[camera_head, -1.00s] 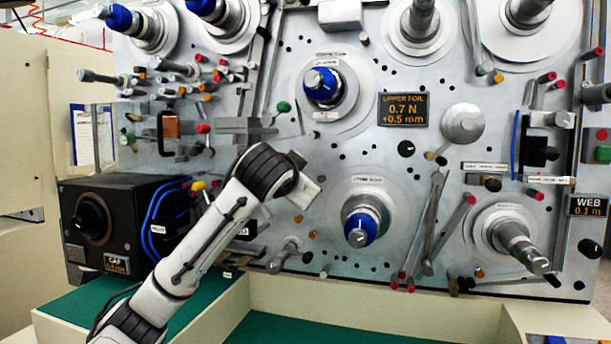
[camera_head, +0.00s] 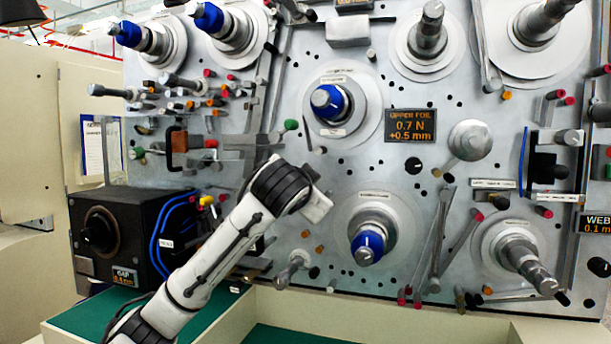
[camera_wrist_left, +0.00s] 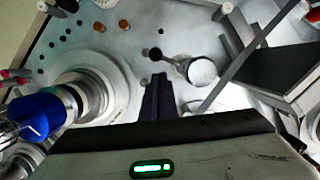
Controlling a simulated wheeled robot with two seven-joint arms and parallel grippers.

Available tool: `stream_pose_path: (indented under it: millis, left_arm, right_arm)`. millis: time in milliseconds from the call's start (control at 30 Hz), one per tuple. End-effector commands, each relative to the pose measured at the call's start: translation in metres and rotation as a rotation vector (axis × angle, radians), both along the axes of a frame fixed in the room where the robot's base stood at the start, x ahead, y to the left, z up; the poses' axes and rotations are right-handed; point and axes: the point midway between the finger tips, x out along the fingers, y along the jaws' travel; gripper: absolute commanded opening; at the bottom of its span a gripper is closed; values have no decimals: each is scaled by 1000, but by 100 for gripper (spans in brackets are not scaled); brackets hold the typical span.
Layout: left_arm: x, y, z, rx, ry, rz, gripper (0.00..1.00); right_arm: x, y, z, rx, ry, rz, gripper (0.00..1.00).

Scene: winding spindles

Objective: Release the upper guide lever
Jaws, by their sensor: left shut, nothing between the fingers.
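No readable label in view marks the upper guide lever, so I cannot tell which lever it is. A green-knobbed lever (camera_head: 290,125) stands left of the upper blue-capped spindle (camera_head: 328,102). A short lever with a pale round head (camera_head: 290,270) sits low on the panel, left of the lower blue-capped spindle (camera_head: 367,245). My left arm reaches up to the panel in the head view; its fingertips are hidden there. In the wrist view my left gripper (camera_wrist_left: 157,95) is shut and empty, beside a round-headed silver lever (camera_wrist_left: 200,72) and apart from it. My right gripper is out of view.
A black gap box (camera_head: 130,235) stands at the left with blue cables. A blue-capped spindle (camera_wrist_left: 40,115) juts out left of the fingers in the wrist view. A dark block in a metal frame (camera_wrist_left: 285,60) is at the right. Long grey bars (camera_head: 440,240) stand right of the lower spindle.

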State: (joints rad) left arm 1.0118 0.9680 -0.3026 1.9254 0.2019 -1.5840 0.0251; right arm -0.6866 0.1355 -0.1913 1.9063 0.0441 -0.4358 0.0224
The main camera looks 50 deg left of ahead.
Motion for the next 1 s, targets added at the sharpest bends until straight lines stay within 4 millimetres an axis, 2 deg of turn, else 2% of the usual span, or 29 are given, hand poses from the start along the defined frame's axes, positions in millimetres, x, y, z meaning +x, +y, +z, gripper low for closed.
stream_pose_path:
  millis: [33, 133, 167, 200, 500, 700, 1000]
  left_arm:
    - [2, -5, 15, 0, -1, -3, 0]
    - [4, -13, 31, 0, -1, 0, 0]
    - [-5, -19, 23, 2, -6, -3, 0]
    - [-13, -25, 22, 2, -7, -3, 0]
    - [-61, -60, 36, 1, -5, -1, 0]
    - [-74, -69, 39, 1, -3, 0, 0]
    - [-76, -70, 39, 0, -1, 2, 0]
  right_arm:
    - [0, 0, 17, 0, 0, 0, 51]
    - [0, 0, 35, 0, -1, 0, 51]
    - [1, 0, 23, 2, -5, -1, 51]
    - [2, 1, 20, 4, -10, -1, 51]
    - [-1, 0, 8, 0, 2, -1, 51]
    - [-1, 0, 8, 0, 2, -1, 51]
    - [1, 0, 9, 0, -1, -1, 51]
